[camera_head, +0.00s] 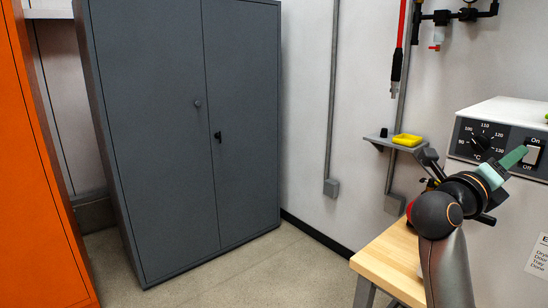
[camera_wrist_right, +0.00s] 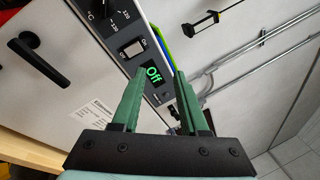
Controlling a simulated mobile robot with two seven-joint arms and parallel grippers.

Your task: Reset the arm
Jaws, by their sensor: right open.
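My right gripper (camera_head: 516,157) is at the right side of the head view, its green fingers in front of the control panel of a white oven-like unit (camera_head: 510,112). In the right wrist view its two green fingers (camera_wrist_right: 160,88) stand apart with nothing between them. A rocker switch (camera_wrist_right: 132,49) and a black dial (camera_wrist_right: 97,12) are on the same panel. In the head view the switch (camera_head: 532,153) is just right of the fingertips; I cannot tell whether they touch it. My left gripper does not show.
A wooden table (camera_head: 385,258) stands under my right arm. A grey cabinet (camera_head: 165,130) and an orange cabinet (camera_head: 35,180) stand left. The floor (camera_head: 230,275) between cabinet and table is clear.

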